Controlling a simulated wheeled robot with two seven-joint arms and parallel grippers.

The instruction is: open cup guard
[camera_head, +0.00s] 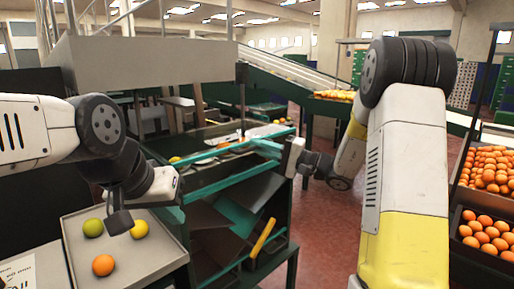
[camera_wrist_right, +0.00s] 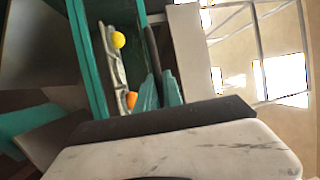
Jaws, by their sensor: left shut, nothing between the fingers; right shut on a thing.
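The cup guard, a teal frame (camera_head: 222,179), lies over the machine's channel in the middle of the head view. In the right wrist view, a teal frame side (camera_wrist_right: 88,60) runs beside a row of pale cups (camera_wrist_right: 113,68). My right gripper (camera_head: 282,152) is at the guard's right end and is shut on it; the exact contact is hard to see. In the right wrist view, teal parts (camera_wrist_right: 160,92) show in front of the wrist. My left gripper (camera_head: 119,222) is shut and empty, pointing down above the grey tray.
The grey tray (camera_head: 140,264) holds a green fruit (camera_head: 93,228), a yellow fruit (camera_head: 139,229) and an orange one (camera_head: 103,265). A yellow handle (camera_head: 263,238) sticks out below the guard. Crates of oranges (camera_head: 490,168) stand at the right. Red floor (camera_head: 325,225) is clear.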

